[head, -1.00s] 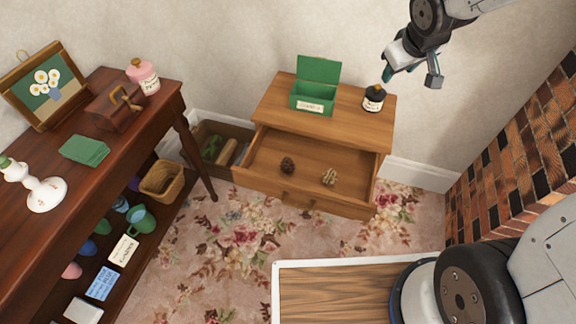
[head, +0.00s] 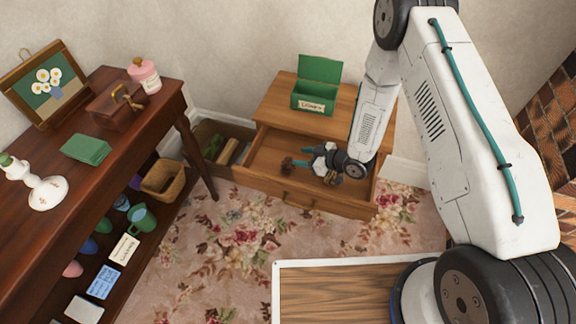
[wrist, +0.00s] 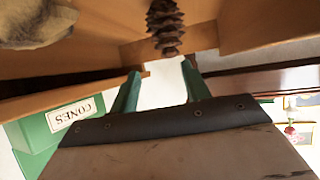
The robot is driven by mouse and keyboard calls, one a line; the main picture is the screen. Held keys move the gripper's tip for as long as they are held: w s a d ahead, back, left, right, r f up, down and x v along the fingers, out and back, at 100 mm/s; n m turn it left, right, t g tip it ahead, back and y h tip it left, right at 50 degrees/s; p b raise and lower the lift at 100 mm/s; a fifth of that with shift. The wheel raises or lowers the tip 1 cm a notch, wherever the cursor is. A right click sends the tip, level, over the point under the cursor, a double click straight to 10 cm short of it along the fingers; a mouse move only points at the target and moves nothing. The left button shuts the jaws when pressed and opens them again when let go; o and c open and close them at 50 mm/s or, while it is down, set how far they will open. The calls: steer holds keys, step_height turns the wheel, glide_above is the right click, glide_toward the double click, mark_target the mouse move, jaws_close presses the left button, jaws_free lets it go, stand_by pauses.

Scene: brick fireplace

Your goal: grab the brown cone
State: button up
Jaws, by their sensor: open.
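The brown cone (head: 287,164) lies in the open drawer (head: 255,160), towards its left half. It also shows in the wrist view (wrist: 165,26), at the top middle, dark and scaly. My gripper (head: 301,157) is open and low at the drawer, with its teal fingers pointing left at the cone. In the wrist view, the fingertips (wrist: 160,68) are spread with a clear gap. The cone appears just beyond them, roughly in line with the gap. Nothing is between the fingers.
A green box (head: 313,107) labelled for cones stands open on the cabinet top; it also shows in the wrist view (wrist: 40,130). A pale lumpy object (wrist: 38,22) is close by in the drawer. A dark wooden table (head: 50,200) stands on the left. Flowered carpet is clear in front.

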mark_target(290, 159)
steer(key=shift+s+a+f, duration=0.25)
steer(key=shift+s+f, duration=0.25)
steer(key=shift+a+f+y, duration=0.2)
steer(key=shift+a+y, duration=0.05)
steer(key=shift+y, duration=0.05)
steer(key=x, duration=0.7)
steer(key=shift+a+r, duration=0.25)
steer(key=c, duration=1)
